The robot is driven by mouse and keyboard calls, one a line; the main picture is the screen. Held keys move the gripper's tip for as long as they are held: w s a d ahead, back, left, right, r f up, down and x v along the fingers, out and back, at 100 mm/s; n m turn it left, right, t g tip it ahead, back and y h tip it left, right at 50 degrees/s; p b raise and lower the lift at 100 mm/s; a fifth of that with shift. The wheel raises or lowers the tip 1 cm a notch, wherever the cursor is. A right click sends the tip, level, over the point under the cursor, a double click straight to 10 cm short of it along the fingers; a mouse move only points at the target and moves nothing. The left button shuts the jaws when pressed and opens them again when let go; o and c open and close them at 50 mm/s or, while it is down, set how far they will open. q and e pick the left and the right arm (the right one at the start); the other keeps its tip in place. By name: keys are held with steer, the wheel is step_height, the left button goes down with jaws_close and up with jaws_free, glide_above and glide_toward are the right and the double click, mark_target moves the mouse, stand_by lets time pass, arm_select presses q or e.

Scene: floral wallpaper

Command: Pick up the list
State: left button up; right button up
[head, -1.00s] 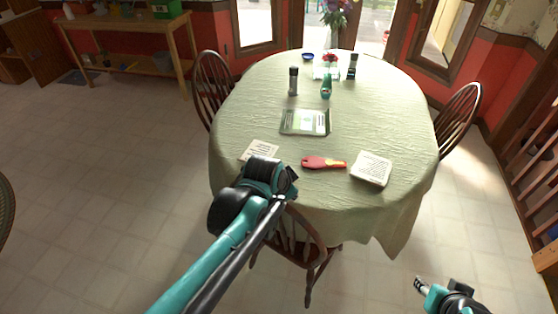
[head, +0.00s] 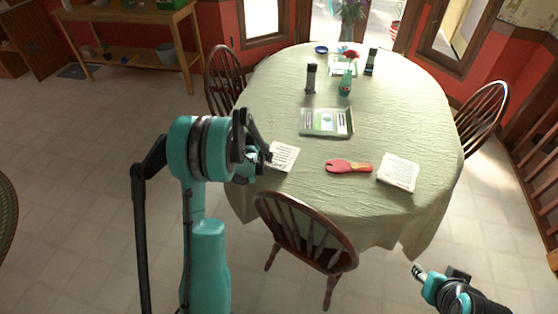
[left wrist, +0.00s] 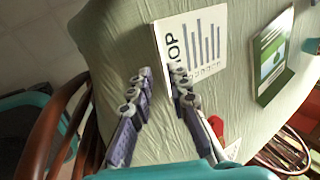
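The list, a white sheet with print and dark bars, lies at the table's near left edge in the head view (head: 284,156). In the left wrist view the list (left wrist: 195,45) lies just beyond my fingertips. My left gripper (head: 258,158) is beside the list in the head view, at its left. In the left wrist view my left gripper (left wrist: 160,87) has its two fingers apart, with only tablecloth showing between them. One finger overlaps the sheet's lower left part; contact cannot be told. My right gripper (head: 418,271) is low at the right, away from the table.
The oval table (head: 290,100) has a pale green cloth. On it are a red-handled tool (head: 348,167), a thick white note pad (head: 398,172), a green booklet (head: 327,122), a dark grinder (head: 311,77) and a teal vase (head: 345,86). A wooden chair (head: 305,230) stands at the near edge.

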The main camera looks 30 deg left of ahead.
arm_select(q)
steer(key=b+x, duration=0.1)
steer(key=x, duration=0.1)
steer(key=b+x, duration=0.1)
steer(key=x, duration=0.2)
steer(key=shift+w+a, duration=0.15)
steer(key=shift+a, duration=0.05)
steer(key=shift+r, duration=0.1)
jaws_close()
